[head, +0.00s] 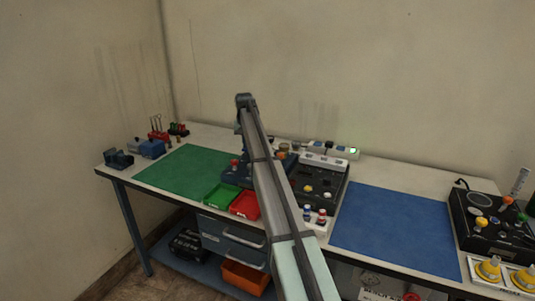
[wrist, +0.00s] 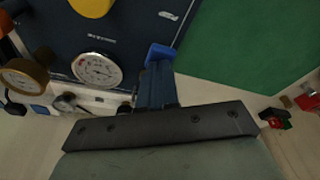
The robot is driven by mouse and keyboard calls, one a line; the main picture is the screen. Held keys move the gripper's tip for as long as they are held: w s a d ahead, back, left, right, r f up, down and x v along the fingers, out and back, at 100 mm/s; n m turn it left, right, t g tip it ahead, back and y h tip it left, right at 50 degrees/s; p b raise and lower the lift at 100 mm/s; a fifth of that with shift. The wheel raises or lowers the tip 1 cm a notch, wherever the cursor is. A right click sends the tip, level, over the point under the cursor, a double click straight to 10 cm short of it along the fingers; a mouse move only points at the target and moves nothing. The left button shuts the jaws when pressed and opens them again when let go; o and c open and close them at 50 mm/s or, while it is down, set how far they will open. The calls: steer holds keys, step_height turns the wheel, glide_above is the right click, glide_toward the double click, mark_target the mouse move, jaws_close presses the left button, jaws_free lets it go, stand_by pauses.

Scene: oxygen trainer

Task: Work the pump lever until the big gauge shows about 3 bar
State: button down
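The big white-faced gauge (wrist: 97,69) sits at the edge of a dark blue panel (wrist: 125,30) in the wrist view. Its needle is too small to read. My gripper (wrist: 156,75) is just right of the gauge, over the panel edge. Its dark fingers look close together. A bright blue piece (wrist: 161,53) shows at their tips; I cannot tell whether it is the pump lever's grip or whether it is held. In the head view my arm covers much of the dark blue unit (head: 232,176), and the gripper is hard to make out there.
A green mat (head: 180,171) and a blue mat (head: 395,230) are clear. Green (head: 219,195) and red (head: 245,206) bins and a black control box (head: 318,182) stand near the arm.

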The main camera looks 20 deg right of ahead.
steer(key=shift+f, duration=0.85)
steer(key=shift+r, duration=2)
steer(key=shift+f, duration=2.05)
steer(key=shift+r, duration=0.15)
